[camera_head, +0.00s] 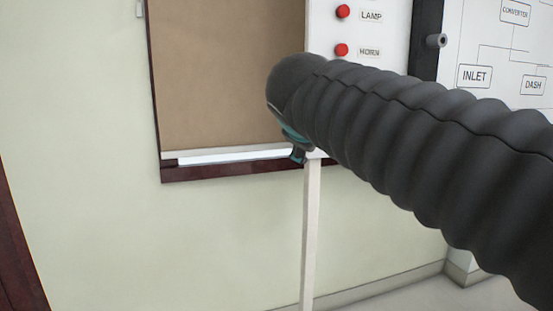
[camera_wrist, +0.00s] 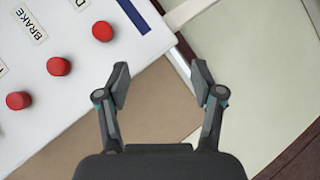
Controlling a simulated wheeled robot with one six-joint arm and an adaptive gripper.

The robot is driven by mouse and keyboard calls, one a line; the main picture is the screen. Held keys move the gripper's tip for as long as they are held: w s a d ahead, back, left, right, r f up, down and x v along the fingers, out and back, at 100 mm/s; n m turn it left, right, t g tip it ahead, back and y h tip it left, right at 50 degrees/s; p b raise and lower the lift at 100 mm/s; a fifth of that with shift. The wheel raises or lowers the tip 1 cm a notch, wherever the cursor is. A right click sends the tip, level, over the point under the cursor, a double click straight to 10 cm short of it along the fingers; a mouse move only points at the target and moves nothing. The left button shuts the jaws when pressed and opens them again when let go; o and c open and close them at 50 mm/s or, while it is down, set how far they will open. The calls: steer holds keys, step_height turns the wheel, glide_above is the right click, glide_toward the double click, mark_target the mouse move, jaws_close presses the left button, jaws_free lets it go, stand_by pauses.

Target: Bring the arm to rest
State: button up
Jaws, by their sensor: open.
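My gripper (camera_wrist: 160,85) is open in the wrist view, its two fingers spread apart with nothing between them. It points toward a white panel (camera_wrist: 60,75) with red buttons, a brown board and the pale wall. In the head view my arm, in a dark ribbed sleeve, reaches from the lower right to the middle. The sleeve hides most of my gripper there; only a small dark and teal part shows below its end, in front of the board's lower edge.
The white panel has red buttons labelled LAMP (camera_head: 343,12) and HORN (camera_head: 341,50). A brown board (camera_head: 215,75) with a dark frame hangs left of it. A white post (camera_head: 310,235) stands below. A diagram board (camera_head: 505,50) is at right. Bare wall (camera_head: 80,130) lies left.

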steer(key=s+d+f+m+g+y, duration=0.1)
steer(key=s+d+f+m+g, duration=0.2)
steer(key=s+f, duration=0.8)
steer(key=s+d+f+m+g+y+p, duration=0.1)
steer(key=s+d+f+m+g, duration=0.3)
steer(key=s+f, duration=0.8)
step_height(320, 180, down, 8)
steer(key=d+m, duration=0.2)
steer(key=m, duration=0.1)
steer(key=shift+d+r+m, duration=0.2)
steer(key=shift+r+m, duration=0.05)
steer(key=shift+m, duration=0.15)
jaws_close()
